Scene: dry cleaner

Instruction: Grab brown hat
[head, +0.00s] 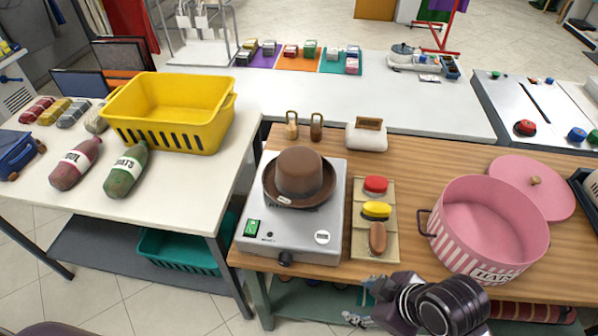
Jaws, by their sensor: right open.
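The brown hat (299,172) sits brim down on the grey metal box-like device (290,240), which stands at the left end of the wooden table. A small white tag lies on the front of its brim. My right gripper (364,303) is at the bottom of the picture, by the table's front edge, to the right of and nearer than the hat. Its fingers are apart, point left and hold nothing. It is clear of the hat. My left gripper is not in view.
A tray of brushes (375,245) lies right of the device. Beyond it stands a pink striped hat box (462,243), its lid (532,187) behind. Two small brass-like weights (316,127) and a white block (366,137) are behind the hat. A yellow basket (215,135) stands on the left table.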

